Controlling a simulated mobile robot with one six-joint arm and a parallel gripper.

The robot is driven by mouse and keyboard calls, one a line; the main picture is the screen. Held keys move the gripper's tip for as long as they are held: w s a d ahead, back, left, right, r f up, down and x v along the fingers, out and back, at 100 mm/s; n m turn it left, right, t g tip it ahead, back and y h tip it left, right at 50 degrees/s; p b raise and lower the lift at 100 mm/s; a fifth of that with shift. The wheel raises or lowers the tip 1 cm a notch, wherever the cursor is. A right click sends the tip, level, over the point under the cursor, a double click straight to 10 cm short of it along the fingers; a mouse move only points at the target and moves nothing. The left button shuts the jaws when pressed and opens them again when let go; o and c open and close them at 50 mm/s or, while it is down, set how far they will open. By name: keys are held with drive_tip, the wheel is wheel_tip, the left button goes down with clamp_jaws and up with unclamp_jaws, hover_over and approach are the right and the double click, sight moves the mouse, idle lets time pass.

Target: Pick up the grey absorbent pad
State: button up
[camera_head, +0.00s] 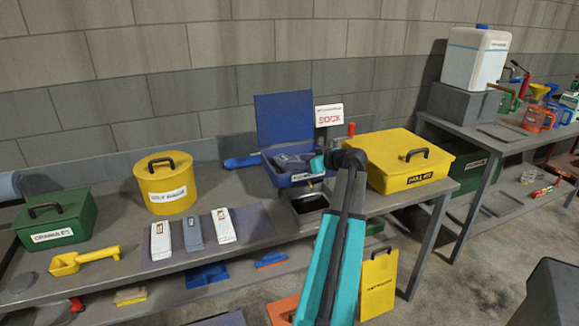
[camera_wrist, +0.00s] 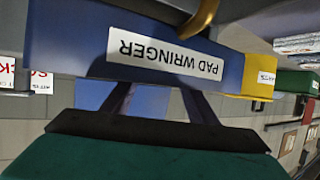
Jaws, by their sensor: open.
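A grey pad (camera_head: 193,233) with a label lies on the dark mat (camera_head: 253,221) between two white ones, left of my gripper. A blue box (camera_head: 308,178) with its lid raised stands at the back; its front reads PAD WRINGER in the wrist view (camera_wrist: 70,35). A dark grey shape (camera_head: 291,160) shows inside it; I cannot tell whether it is a pad. My gripper is open at this box. In the wrist view, its two fingers (camera_wrist: 161,102) stand apart, their tips hidden behind the blue front wall. No pad shows between them.
A yellow drum (camera_head: 166,184), a green box (camera_head: 57,219) and a yellow scoop (camera_head: 84,261) stand to the left. A yellow case (camera_head: 410,163) stands close on the right. A sign reading SOCK (camera_head: 329,116) is behind. A dark tray (camera_head: 310,204) sits before the blue box.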

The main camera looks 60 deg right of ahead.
drive_tip(key=shift+p+x, duration=0.5)
drive_tip(key=shift+x, duration=1.6)
drive_tip(key=c, duration=0.9)
wheel_tip(320, 180, up, 10)
drive_tip(key=b, duration=0.1)
